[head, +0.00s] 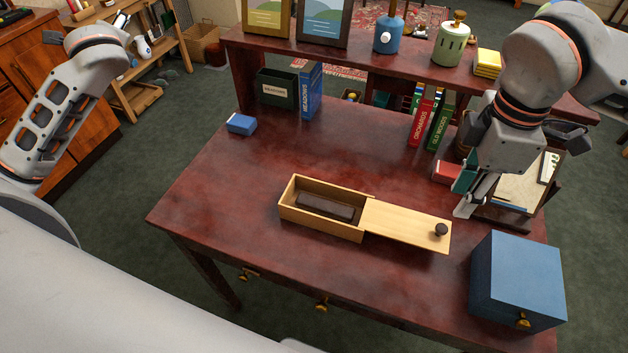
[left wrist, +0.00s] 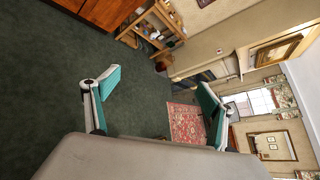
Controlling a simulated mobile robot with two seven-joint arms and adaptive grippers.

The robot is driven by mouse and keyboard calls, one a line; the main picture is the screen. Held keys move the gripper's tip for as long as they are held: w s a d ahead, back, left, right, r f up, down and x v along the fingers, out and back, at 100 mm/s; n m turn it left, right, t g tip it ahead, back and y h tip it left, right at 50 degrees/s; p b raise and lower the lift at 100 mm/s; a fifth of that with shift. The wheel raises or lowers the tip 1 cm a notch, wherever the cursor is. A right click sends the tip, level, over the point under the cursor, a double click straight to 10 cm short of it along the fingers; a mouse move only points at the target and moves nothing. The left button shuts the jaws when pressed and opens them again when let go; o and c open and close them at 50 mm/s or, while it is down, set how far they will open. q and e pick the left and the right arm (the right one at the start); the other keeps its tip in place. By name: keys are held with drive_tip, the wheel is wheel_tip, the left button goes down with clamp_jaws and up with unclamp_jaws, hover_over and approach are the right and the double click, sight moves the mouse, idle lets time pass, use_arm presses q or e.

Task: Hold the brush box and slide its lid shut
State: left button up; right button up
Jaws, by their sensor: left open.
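The brush box (head: 290,212) is a pale wooden box lying on the dark red table, with its left part open. A dark block (head: 325,207) lies inside it. Its flat wooden lid (head: 395,225) is slid far out to the right, with a dark round knob (head: 441,230) near its outer end. My right gripper (head: 466,190) hangs above the table, right of and beyond the lid, apart from it; its jaw opening is unclear. My left gripper (left wrist: 157,98) shows in the left wrist view, fingers wide apart and empty, away from the table.
A blue box with a brass knob (head: 516,280) stands right of the lid. A red block (head: 446,172) is beside my right gripper, and a wooden tray (head: 520,190) lies behind it. Books (head: 421,120) and a small blue box (head: 241,124) stand farther back. The table's left part is clear.

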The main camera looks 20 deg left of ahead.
use_arm(q)
wheel_tip(320, 180, up, 18)
drive_tip(key=w+d+n+t+y, duration=0.1)
drive_tip(key=d+n+t+y, duration=0.1)
drive_tip(key=t, duration=0.2)
drive_tip(key=w+d+f+h, duration=0.6)
drive_tip(key=w+d+f, duration=0.2)
drive_tip(key=d+f, duration=0.35)
drive_tip(key=w+d+f+m+g+h, duration=0.1)
drive_tip(key=d+f+g+h, duration=0.3)
drive_tip(key=d, duration=0.6)
drive_tip(key=w+d+f+m+t+h, duration=0.1)
drive_tip(key=d+f+h, duration=0.1)
drive_tip(key=d+f, duration=0.6)
drive_tip(key=m+g+h, duration=0.1)
drive_tip(key=g, duration=0.9)
hover_over(334, 207)
drive_tip(key=f, duration=1)
drive_tip(key=shift+w+f, duration=0.1)
drive_tip(key=shift+w, duration=0.15)
drive_tip(key=shift+s+f, duration=0.3)
drive_tip(key=shift+f, duration=3.7)
